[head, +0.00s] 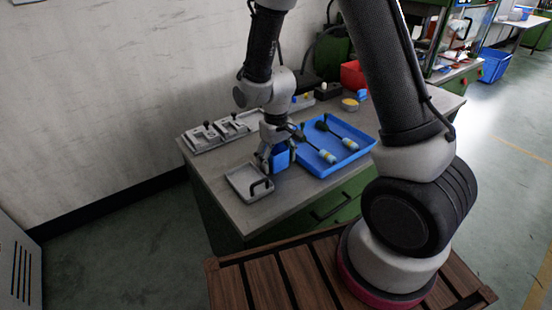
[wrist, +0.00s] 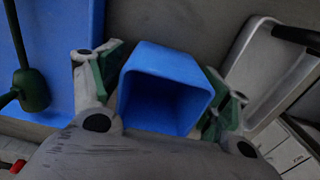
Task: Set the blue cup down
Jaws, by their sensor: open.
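The blue cup (head: 281,158) is upright on the grey table top (head: 262,214), between the blue tray and a grey metal tray. In the wrist view the same cup (wrist: 167,82) shows its open, empty mouth, squarish with angled sides. My gripper (head: 270,157) is at the cup in the head view and partly covers it. In the wrist view my gripper (wrist: 160,92) is open, with one green-padded finger on each side of the cup. A narrow gap shows at the left finger; contact on the right side is hard to tell.
The blue tray (head: 367,151) at right holds two brushes with dark heads (head: 321,126). The grey metal tray (head: 238,178) with a black handle lies left of the cup. Metal fixtures (head: 205,136) stand along the back left edge. A red bin (head: 352,75) is at the back.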

